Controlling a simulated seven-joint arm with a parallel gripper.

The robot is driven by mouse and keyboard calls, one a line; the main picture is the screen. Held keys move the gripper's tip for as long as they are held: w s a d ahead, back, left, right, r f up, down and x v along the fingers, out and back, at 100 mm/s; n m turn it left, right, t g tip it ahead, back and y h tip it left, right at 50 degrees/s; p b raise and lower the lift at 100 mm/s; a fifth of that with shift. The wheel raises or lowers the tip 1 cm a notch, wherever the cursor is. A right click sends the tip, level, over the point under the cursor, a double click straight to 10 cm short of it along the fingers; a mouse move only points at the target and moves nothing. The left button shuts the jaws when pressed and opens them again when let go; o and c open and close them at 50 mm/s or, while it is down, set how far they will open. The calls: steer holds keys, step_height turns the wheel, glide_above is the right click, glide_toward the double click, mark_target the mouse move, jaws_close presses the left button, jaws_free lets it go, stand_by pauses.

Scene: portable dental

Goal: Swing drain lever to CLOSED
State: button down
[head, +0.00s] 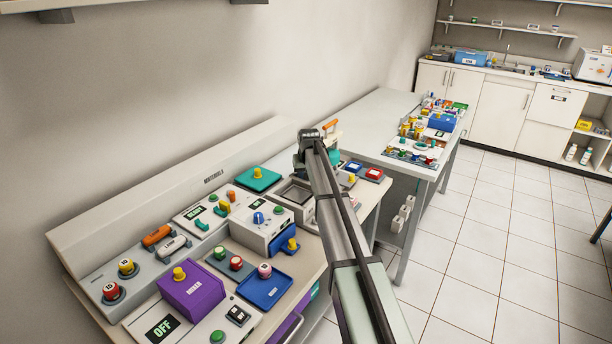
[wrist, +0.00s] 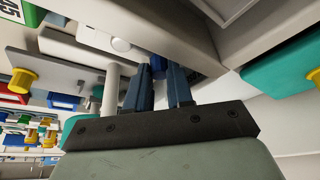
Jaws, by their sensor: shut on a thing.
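My gripper (wrist: 161,75) shows in the wrist view with its two dark blue-grey fingers close around a small blue part (wrist: 157,62). The blue part sits under the edge of a pale housing and is mostly hidden, so I cannot tell its shape or whether it is the drain lever. In the head view my arm reaches to the far end of the near bench, and its links hide the fingers and what they hold. An orange handle (head: 330,124) shows just right of the arm's end. No drain or CLOSED marking is readable.
The near bench carries a purple box (head: 190,291), a blue tray (head: 265,289), a grey box with a blue knob (head: 262,227) and a teal pad (head: 258,179). A second table (head: 378,110) with small items stands beyond. The tiled floor (head: 490,235) at right is clear.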

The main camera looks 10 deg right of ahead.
stand_by(0.3)
steer(key=c, duration=1.3)
jaws_free()
